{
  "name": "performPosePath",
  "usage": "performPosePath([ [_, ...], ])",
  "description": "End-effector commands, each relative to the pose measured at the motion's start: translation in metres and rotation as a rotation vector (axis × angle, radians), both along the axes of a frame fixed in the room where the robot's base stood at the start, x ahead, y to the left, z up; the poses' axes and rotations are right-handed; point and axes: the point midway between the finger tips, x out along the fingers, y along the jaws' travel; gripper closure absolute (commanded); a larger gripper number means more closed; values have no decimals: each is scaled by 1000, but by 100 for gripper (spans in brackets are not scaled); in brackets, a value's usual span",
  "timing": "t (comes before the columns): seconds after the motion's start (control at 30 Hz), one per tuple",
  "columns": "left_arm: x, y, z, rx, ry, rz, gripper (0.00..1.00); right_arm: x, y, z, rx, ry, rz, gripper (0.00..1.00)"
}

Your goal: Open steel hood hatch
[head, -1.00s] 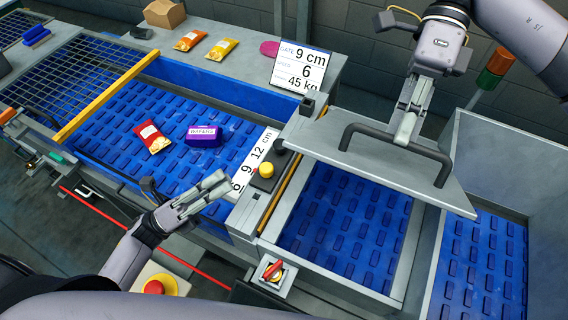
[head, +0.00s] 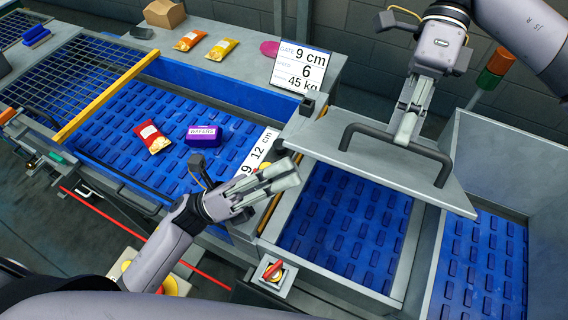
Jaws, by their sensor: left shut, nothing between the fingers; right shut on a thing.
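The steel hood hatch (head: 385,168) is a grey plate with a black bar handle (head: 446,165). It stands raised and tilted above a blue studded belt (head: 340,215), which shows below its front edge. My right gripper (head: 404,136) is shut on the handle's far bar, over the hatch. My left gripper (head: 290,172) is shut and empty, left of the hatch, above the frame edge and the control box. It covers most of the yellow button.
A red packet (head: 152,138) and a purple wafers box (head: 203,136) lie on the left belt. A red-handled switch (head: 272,271) sits on the front frame. A sign (head: 299,70) stands behind. A signal post (head: 494,68) stands at right.

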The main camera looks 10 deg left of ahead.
Motion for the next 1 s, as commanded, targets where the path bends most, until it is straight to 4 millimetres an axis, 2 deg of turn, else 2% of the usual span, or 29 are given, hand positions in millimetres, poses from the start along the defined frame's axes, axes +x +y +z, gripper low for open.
performPosePath([
  [0.13, 5, -1, 7, 1, -1, 0, 100, 0, 0, 1, 1, -1, -1, 100],
  [0.5, 6, -2, 9, 0, 1, 0, 100, 0, 0, 1, 1, -1, -1, 100],
  [0.73, 18, -5, 30, -2, -3, 0, 100, 0, 1, 0, 0, 0, 0, 100],
  [0.97, 20, -4, 33, -6, -1, 4, 100, -2, 1, -3, -3, 5, 4, 100],
  [1.0, 20, -4, 33, -7, -2, 5, 100, -2, 1, -3, -4, 5, 5, 88],
])
